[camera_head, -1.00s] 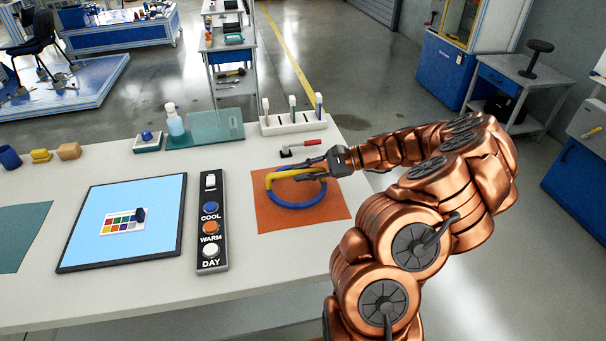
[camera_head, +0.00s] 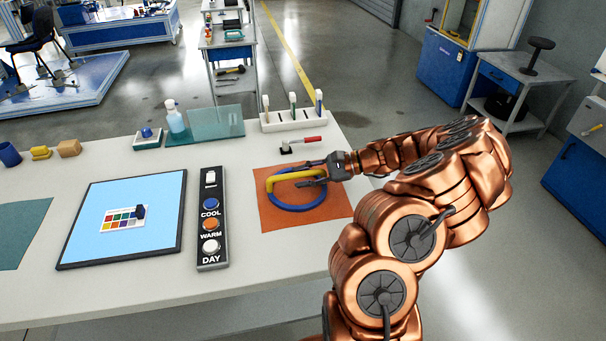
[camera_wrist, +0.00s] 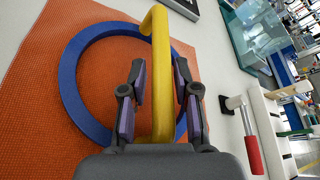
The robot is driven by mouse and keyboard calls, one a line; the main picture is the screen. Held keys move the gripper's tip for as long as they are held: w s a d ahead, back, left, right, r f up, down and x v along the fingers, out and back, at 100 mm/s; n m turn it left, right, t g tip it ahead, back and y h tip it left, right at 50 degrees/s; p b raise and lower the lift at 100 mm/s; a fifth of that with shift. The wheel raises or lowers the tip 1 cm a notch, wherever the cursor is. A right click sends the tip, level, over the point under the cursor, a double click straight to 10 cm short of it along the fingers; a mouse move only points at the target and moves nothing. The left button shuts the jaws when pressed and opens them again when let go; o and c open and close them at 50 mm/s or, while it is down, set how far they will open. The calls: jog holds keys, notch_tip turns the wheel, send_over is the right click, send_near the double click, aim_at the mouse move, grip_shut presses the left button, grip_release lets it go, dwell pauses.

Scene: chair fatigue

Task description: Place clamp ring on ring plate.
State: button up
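The clamp ring, a blue ring (camera_head: 290,208) with a yellow bar handle (camera_head: 284,178) across it, appears to lie flat on an orange square sheet (camera_head: 275,222). The ring (camera_wrist: 68,85) and handle (camera_wrist: 161,75) also show in the wrist view. My gripper (camera_head: 318,173) reaches in from the right at the handle. In the wrist view my gripper (camera_wrist: 158,100) has its fingers apart on both sides of the handle, with gaps visible. Its palm hides the near part of the ring. I cannot tell for certain which surface is the ring plate; a teal mat (camera_head: 18,232) lies at the far left.
A button panel (camera_head: 211,225) and a blue-screened tablet (camera_head: 128,228) lie left of the orange sheet. Behind it are a red-handled tool (camera_head: 305,141), a white rack (camera_head: 292,121) and a glass plate (camera_head: 216,122). Bare table surrounds the sheet.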

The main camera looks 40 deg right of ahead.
jog(key=shift+o, duration=0.6)
jog(key=shift+r, duration=0.1)
jog(key=shift+r, duration=0.15)
jog(key=v, duration=0.4)
jog(key=b+v, duration=0.1)
jog(key=v, duration=0.7)
jog(key=shift+r, duration=0.35)
